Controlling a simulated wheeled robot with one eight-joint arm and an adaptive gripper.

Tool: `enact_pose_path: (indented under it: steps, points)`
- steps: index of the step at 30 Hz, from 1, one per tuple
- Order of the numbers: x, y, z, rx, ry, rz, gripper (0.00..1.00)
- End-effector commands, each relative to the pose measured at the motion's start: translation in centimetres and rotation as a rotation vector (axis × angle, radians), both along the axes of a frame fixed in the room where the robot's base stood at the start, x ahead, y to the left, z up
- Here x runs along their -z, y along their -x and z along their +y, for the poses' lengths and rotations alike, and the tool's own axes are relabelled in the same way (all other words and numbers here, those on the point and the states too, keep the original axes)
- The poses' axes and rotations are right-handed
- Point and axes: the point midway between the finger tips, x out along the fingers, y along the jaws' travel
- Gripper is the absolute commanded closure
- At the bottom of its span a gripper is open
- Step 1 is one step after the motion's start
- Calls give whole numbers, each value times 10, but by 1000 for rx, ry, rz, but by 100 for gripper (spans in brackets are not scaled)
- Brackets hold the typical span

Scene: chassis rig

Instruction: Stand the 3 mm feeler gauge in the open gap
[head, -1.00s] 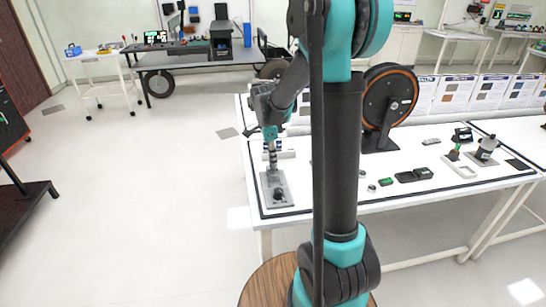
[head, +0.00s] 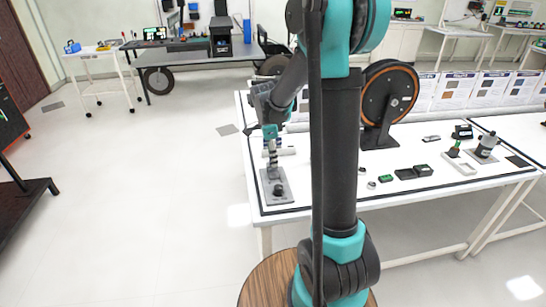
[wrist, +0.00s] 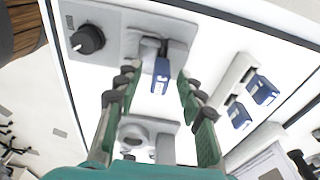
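A blue feeler gauge (wrist: 161,78) with a pale label shows between my fingers in the wrist view. Its far end is at the grey block of the fixture plate (wrist: 130,27); I cannot tell how deep it sits in the gap, nor read its size. The plate has a black knob (wrist: 88,39). My gripper (wrist: 157,77) is open, its green-padded fingers on either side of the gauge with space visible at both sides. In the head view my gripper (head: 271,160) is low over the fixture plate (head: 268,196), and the gauge is too small to make out.
Two more blue gauges (wrist: 239,114) (wrist: 262,90) stand in a pale holder (wrist: 232,80) to the right in the wrist view. In the head view, a black reel (head: 388,100) and small parts (head: 414,172) are on the white table (head: 400,198). The table's left edge is close to the fixture.

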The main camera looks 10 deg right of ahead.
Motion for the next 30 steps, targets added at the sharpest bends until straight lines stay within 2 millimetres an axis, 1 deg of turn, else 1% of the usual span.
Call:
enact_pose_path:
  steps: [7, 11, 14, 24, 27, 30]
  points:
    - [-1, 0, 0, 0, 0, 0, 61]
    - [-9, 0, 1, 0, 0, 0, 61]
    - [-23, 0, 3, -1, 0, 0, 61]
    - [-89, 0, 11, 0, 0, 0, 61]
    - [-103, 0, 13, 0, 0, 0, 61]
    - [-112, 0, 14, 0, 0, 0, 61]
